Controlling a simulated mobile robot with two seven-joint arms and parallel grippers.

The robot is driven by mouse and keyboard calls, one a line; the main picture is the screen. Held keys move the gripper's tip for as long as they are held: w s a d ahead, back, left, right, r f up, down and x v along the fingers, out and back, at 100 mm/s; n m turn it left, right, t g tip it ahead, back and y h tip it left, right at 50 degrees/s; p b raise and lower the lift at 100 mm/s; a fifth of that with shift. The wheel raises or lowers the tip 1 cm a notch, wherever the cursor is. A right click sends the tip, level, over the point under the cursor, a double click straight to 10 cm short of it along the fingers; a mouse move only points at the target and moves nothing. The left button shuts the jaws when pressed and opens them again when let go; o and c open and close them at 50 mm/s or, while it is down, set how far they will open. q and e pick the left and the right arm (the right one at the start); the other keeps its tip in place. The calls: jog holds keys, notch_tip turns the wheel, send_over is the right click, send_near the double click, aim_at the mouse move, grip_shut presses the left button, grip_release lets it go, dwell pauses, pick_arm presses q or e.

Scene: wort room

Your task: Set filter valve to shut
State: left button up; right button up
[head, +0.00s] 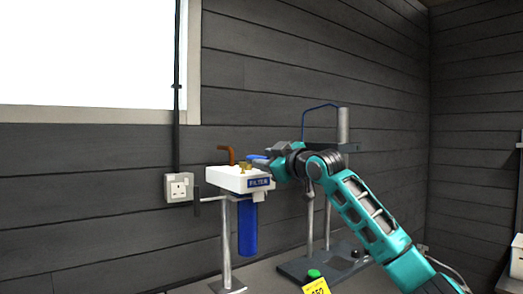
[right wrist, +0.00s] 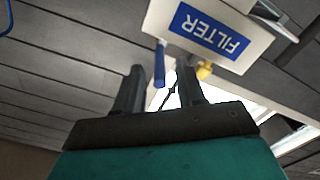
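The filter unit (head: 225,178) is a white box with a blue FILTER label (head: 258,183), a blue canister (head: 247,228) under it and brass fittings on top. Its blue valve lever (head: 257,158) points right, towards my right gripper (head: 272,162). In the right wrist view the label (right wrist: 211,30) is upside down. There the blue lever (right wrist: 160,65) reaches in between the open fingers of my right gripper (right wrist: 160,85), with gaps showing on both sides. A brass fitting (right wrist: 204,70) shows beside the right finger. My left gripper is not in view.
The filter unit stands on a metal post (head: 226,245). Behind my right arm is a stand with a metal cylinder (head: 343,125) and a blue tube. A green knob (head: 313,274) and a yellow tag (head: 316,286) are at the front. A wall socket (head: 179,187) is at left.

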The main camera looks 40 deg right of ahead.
jog(key=shift+w+d, duration=0.15)
jog(key=shift+w, duration=1.1)
jog(key=shift+c, duration=0.2)
grip_shut()
